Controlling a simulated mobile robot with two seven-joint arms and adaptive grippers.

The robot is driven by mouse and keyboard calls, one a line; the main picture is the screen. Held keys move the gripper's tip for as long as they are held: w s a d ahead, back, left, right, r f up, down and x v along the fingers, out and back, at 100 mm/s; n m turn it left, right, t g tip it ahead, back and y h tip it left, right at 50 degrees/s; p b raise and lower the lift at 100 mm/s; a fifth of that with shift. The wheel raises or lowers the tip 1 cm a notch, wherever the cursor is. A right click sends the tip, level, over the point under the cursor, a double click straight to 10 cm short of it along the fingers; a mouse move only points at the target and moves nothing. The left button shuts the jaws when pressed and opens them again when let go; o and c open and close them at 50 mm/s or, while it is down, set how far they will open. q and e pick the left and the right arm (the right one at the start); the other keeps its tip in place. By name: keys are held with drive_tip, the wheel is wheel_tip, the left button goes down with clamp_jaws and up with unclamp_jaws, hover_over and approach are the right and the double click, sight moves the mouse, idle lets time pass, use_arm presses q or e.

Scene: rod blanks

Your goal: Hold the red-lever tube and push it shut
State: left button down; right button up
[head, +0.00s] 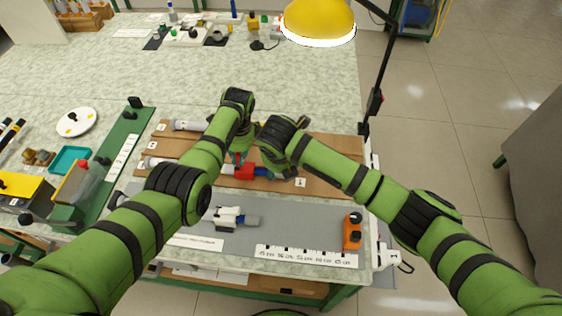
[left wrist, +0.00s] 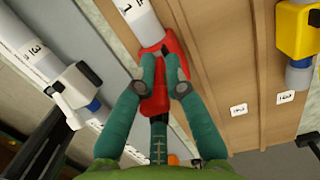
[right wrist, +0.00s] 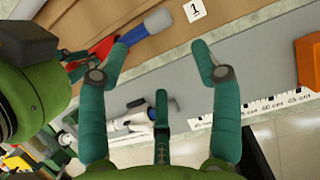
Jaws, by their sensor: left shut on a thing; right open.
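The red-lever tube (head: 245,171) lies on the brown board, with a pale pipe on its left and a grey end on its right. My left gripper (left wrist: 161,62) is shut on its red fitting (left wrist: 160,46); the fingers partly cover it. The red lever (left wrist: 155,106) shows between the fingers. My right gripper (right wrist: 160,48) is open and empty. In the right wrist view the tube's grey-blue end (right wrist: 153,23) lies just beyond its fingertips, and a red part (right wrist: 103,47) shows beside the left finger. Whether the joint is fully closed I cannot tell.
A white-lever tube (head: 235,217) lies on the grey mat in front. A yellow-fitted tube (left wrist: 292,40) lies on the board's far side. A ruler strip (head: 305,256) and an orange block (head: 352,231) are at the front right. The table behind is largely clear.

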drive_tip(key=c, duration=1)
drive_tip(key=shift+s+f+m, duration=0.1)
drive_tip(key=shift+f+m, duration=0.05)
drive_tip(key=shift+m, duration=0.45)
clamp_jaws()
drive_tip(key=d+f+m+y, duration=0.15)
drive_tip(key=d+m, duration=0.25)
drive_tip(key=m, duration=0.7)
drive_tip(key=w+d+f+m+y, duration=0.15)
drive_tip(key=d+m, duration=0.35)
drive_tip(key=m, duration=0.7)
drive_tip(key=d+f+m+y, duration=0.1)
drive_tip(key=d+m+y, duration=0.25)
drive_tip(key=m, duration=0.75)
drive_tip(key=shift+h, duration=0.45)
drive_tip(key=x, duration=0.8)
drive_tip(key=shift+w+d+f, duration=0.15)
drive_tip(key=shift+w+f, duration=0.05)
drive_tip(key=a, duration=0.2)
drive_tip(key=shift+a+f, duration=0.1)
drive_tip(key=shift+a, duration=0.9)
